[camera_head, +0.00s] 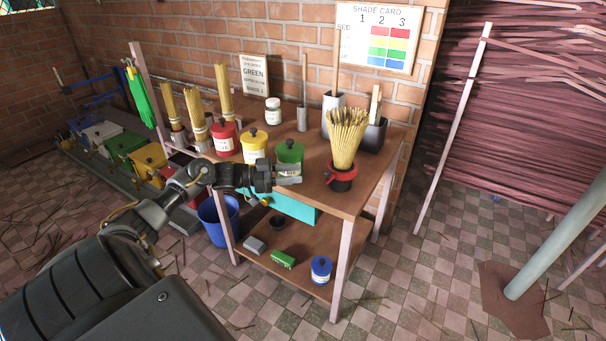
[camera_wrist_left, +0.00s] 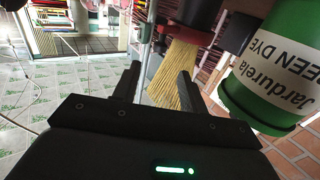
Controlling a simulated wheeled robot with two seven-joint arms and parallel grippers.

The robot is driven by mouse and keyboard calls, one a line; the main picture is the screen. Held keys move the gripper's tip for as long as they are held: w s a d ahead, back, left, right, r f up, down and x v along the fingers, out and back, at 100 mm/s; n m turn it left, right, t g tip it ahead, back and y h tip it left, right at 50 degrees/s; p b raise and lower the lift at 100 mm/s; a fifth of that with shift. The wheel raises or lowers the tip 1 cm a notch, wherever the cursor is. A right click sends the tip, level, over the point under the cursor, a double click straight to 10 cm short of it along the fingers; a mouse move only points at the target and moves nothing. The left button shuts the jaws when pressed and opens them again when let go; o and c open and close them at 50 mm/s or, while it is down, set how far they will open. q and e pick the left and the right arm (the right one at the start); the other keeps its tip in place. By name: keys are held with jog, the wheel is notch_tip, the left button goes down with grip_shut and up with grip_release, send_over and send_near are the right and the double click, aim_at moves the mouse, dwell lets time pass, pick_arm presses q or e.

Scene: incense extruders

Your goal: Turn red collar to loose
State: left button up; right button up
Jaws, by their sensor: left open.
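The red collar (camera_head: 341,172) sits around a dark pot (camera_head: 341,185) at the front right of the wooden table. A thick bundle of pale incense sticks (camera_head: 345,140) fans upward out of it. My left gripper (camera_head: 294,173) is open, left of the collar and apart from it, in front of the green dye jar. In the left wrist view, the gripper's fingers (camera_wrist_left: 160,74) point toward the stick bundle (camera_wrist_left: 178,78). My right gripper is not in view.
The green dye jar (camera_head: 290,154) stands close to my left gripper and looms large in the left wrist view (camera_wrist_left: 275,75). Yellow (camera_head: 254,145) and red (camera_head: 224,138) jars stand farther left. A dark container (camera_head: 374,136) stands behind the collar. The table's front edge is close below.

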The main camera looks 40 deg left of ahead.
pick_arm(q)
jog(key=shift+s+a, duration=0.1)
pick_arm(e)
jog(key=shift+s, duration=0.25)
